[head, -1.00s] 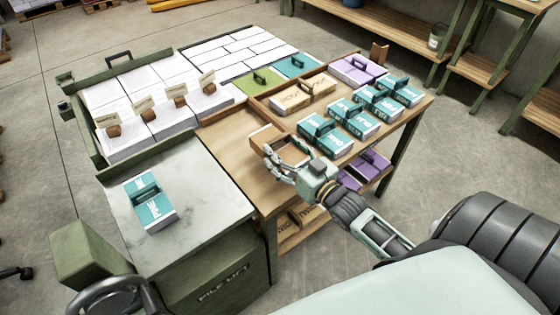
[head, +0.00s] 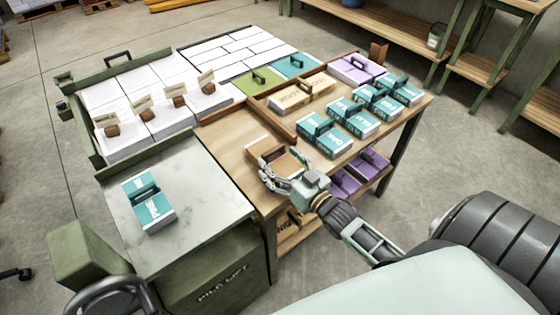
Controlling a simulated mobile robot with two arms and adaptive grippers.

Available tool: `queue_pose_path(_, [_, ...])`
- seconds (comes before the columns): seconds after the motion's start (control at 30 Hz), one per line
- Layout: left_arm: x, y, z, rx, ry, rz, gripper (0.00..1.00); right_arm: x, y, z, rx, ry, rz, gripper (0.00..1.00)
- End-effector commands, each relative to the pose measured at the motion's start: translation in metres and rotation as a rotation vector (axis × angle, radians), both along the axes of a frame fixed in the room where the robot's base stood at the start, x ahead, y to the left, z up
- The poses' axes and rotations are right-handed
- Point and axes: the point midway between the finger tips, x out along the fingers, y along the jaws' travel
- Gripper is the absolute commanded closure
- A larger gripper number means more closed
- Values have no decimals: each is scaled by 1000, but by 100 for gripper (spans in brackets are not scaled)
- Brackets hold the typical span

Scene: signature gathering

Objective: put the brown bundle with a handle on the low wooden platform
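A brown bundle (head: 289,163) with a pale page edge is at my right gripper (head: 270,174), over the near left part of the wooden table. The gripper's fingers are closed at its near side; they hide its handle. I cannot tell whether the bundle's underside touches the wood. The bare low wooden platform (head: 232,135) lies left of and beneath the bundle, beside the grey marble top. My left gripper is not in view.
Several teal bundles (head: 325,141) stand right of the brown one, with purple bundles (head: 357,70) behind and on the shelf below. A teal bundle (head: 152,210) lies on the marble top (head: 195,170). White paper stacks (head: 150,85) fill the back left.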

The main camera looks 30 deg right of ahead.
Motion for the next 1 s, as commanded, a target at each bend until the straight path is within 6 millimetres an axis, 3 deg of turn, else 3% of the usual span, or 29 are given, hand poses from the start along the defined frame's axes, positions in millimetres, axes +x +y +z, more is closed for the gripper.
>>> queue_pose_path(0.47, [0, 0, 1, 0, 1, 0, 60, -4, 0, 1, 0, 2, 0, 13])
queue_pose_path(1.0, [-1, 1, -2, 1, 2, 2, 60, -103, -9, 0, 0, 3, -1, 13])
